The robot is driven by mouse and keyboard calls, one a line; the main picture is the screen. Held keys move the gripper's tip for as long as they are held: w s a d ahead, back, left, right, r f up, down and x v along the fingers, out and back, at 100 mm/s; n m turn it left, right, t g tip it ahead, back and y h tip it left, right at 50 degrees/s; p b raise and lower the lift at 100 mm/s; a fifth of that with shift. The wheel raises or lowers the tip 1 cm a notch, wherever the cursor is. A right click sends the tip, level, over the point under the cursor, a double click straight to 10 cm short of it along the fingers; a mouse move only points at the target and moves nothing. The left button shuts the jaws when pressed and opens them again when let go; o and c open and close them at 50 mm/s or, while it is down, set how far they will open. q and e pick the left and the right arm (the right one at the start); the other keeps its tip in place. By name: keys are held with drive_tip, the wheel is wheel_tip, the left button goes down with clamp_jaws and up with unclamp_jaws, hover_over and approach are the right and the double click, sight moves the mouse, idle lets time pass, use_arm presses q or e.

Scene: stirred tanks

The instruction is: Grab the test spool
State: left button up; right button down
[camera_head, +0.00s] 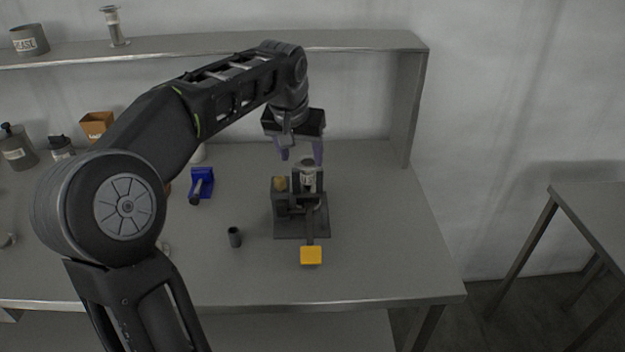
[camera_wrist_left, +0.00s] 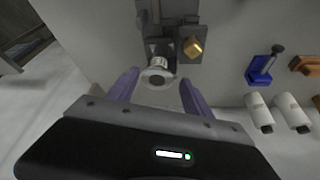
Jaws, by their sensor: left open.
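A silver flanged spool (camera_head: 308,175) stands upright in a dark fixture (camera_head: 288,229) on the workbench; I take it for the test spool. It also shows in the left wrist view (camera_wrist_left: 157,73), its round end facing the camera. My left gripper (camera_head: 301,156) is open and empty, with purple fingers pointing down just above the spool. In the left wrist view the fingertips (camera_wrist_left: 160,79) lie to either side of the spool; contact cannot be made out. My right gripper is not in view.
The fixture has a brass knob (camera_head: 281,184) and a yellow pad (camera_head: 311,255) in front. Another flanged spool (camera_head: 115,27) stands on the shelf (camera_head: 210,46). The bench's right side (camera_head: 395,230) is clear.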

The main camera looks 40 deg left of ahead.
sight(305, 168)
use_arm(q)
drive_tip(key=shift+x, duration=3.1)
drive_tip(key=x, duration=0.6)
drive_tip(key=shift+p, duration=0.3)
drive_tip(key=shift+c, duration=0.4)
drive_tip(key=c, duration=1)
drive_tip(key=shift+c, duration=0.4)
drive_tip(key=shift+r, duration=0.1)
wheel_tip(305, 168, up, 18)
drive_tip(key=p, duration=0.1)
